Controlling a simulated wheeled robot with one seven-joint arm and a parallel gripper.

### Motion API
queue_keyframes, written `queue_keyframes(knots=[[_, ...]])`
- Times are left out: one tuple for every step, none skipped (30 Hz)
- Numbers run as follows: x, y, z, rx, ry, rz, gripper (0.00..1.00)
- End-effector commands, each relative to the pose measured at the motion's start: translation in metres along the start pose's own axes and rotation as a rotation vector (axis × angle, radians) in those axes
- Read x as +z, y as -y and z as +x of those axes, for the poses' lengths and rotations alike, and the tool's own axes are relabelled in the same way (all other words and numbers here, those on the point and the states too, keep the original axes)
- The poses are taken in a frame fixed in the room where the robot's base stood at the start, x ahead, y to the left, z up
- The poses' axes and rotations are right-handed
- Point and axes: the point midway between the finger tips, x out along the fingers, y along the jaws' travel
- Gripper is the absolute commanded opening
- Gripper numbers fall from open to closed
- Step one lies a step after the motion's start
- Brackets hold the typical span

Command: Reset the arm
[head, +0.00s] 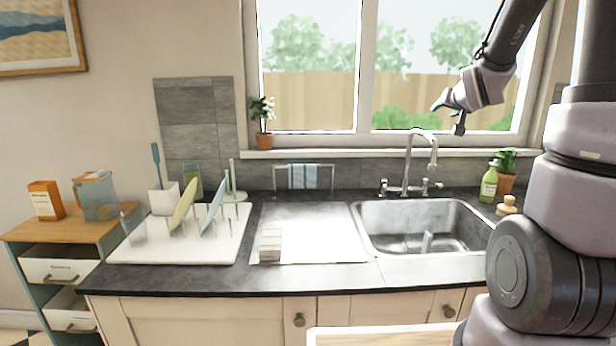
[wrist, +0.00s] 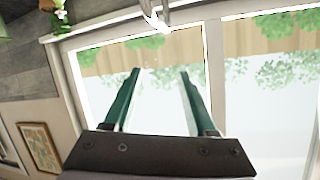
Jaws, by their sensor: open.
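My gripper (head: 451,112) is raised in front of the window, above and behind the sink's right part in the head view. It points to the left and holds nothing. In the wrist view its two green fingers (wrist: 157,80) stand apart with only the window between and beyond them. The wrist picture is tilted, with the window filling most of it. My arm comes in from the right side of the head view.
Below are a sink (head: 420,240) with a tall faucet (head: 420,150), a white dish rack (head: 180,240) with plates, and a soap bottle (head: 488,184). Potted plants (head: 262,120) stand near the window. A wooden-topped drawer unit (head: 60,240) is at left. The air around my gripper is clear.

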Motion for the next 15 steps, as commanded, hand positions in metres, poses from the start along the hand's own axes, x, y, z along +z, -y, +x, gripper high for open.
queue_keyframes(knots=[[-0.004, 0.009, -0.025, 0.01, 0.034, 0.012, 0.57], [-0.003, 0.012, -0.038, 0.019, 0.062, 0.02, 0.57], [-0.001, 0.017, -0.056, 0.027, 0.101, 0.029, 0.57], [0.002, 0.02, -0.07, 0.032, 0.131, 0.037, 0.57], [0.005, 0.023, -0.085, 0.036, 0.162, 0.045, 0.57], [0.01, 0.028, -0.104, 0.038, 0.204, 0.054, 0.57], [0.015, 0.032, -0.119, 0.037, 0.236, 0.06, 0.57], [0.02, 0.035, -0.135, 0.036, 0.268, 0.067, 0.57], [0.027, 0.041, -0.156, 0.031, 0.313, 0.074, 0.57], [0.033, 0.044, -0.172, 0.025, 0.346, 0.08, 0.57], [0.04, 0.048, -0.187, 0.019, 0.38, 0.086, 0.57], [0.049, 0.052, -0.208, 0.01, 0.424, 0.092, 0.57], [0.055, 0.056, -0.222, 0.0, 0.455, 0.095, 0.57], [0.062, 0.059, -0.236, -0.009, 0.485, 0.099, 0.57], [0.07, 0.062, -0.254, -0.02, 0.522, 0.104, 0.57]])
